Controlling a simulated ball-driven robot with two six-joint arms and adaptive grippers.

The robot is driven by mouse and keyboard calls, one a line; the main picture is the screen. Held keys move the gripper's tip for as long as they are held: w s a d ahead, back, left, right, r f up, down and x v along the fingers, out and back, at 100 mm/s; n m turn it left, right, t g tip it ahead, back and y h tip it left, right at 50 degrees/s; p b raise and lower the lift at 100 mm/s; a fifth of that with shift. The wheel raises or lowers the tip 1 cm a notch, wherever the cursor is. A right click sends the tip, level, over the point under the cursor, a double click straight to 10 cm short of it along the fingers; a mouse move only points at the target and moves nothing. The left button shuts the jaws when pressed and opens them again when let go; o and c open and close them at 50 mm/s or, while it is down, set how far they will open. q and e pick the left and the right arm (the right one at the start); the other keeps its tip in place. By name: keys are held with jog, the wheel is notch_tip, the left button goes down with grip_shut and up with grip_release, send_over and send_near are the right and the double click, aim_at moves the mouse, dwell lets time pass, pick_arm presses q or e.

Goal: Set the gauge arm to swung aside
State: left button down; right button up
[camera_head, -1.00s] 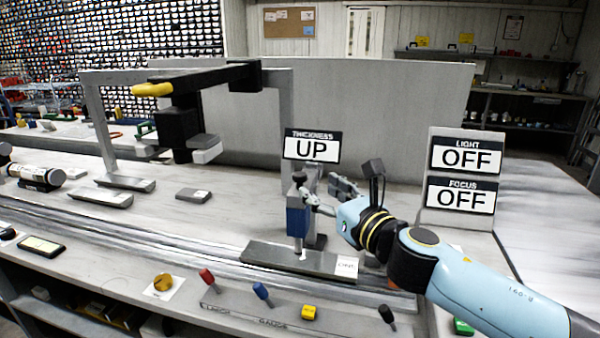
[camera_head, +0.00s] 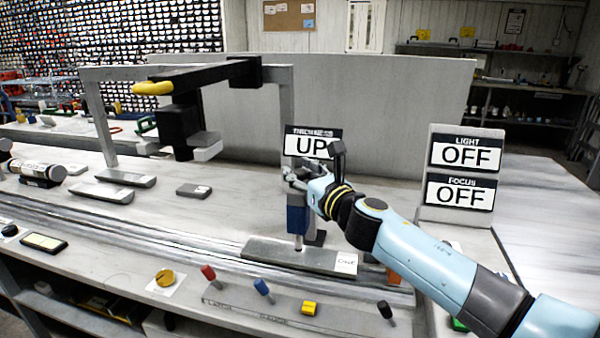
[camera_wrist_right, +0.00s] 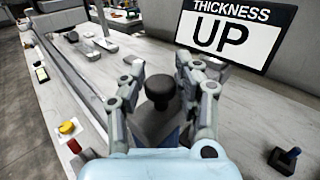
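In the head view my right gripper (camera_head: 296,176) covers the top of the stand. A sign (camera_head: 308,143) behind it reads THICKNESS UP. My left gripper is out of view.
A black overhead arm (camera_head: 215,75) with a yellow grip (camera_head: 152,88) spans a grey frame at the left. A sign stand (camera_head: 458,215) at the right reads LIGHT OFF and FOCUS OFF. A control strip (camera_head: 290,315) with several coloured levers lies in front.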

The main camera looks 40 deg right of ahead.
grip_shut()
jog(key=shift+w+f, duration=0.1)
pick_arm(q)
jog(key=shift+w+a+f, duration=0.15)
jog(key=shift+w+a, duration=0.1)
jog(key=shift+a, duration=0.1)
pick_arm(e)
jog(key=shift+w+a+f+m+h, duration=0.15)
jog(key=shift+w+m+h, duration=0.1)
jog(key=shift+m+h, duration=0.4)
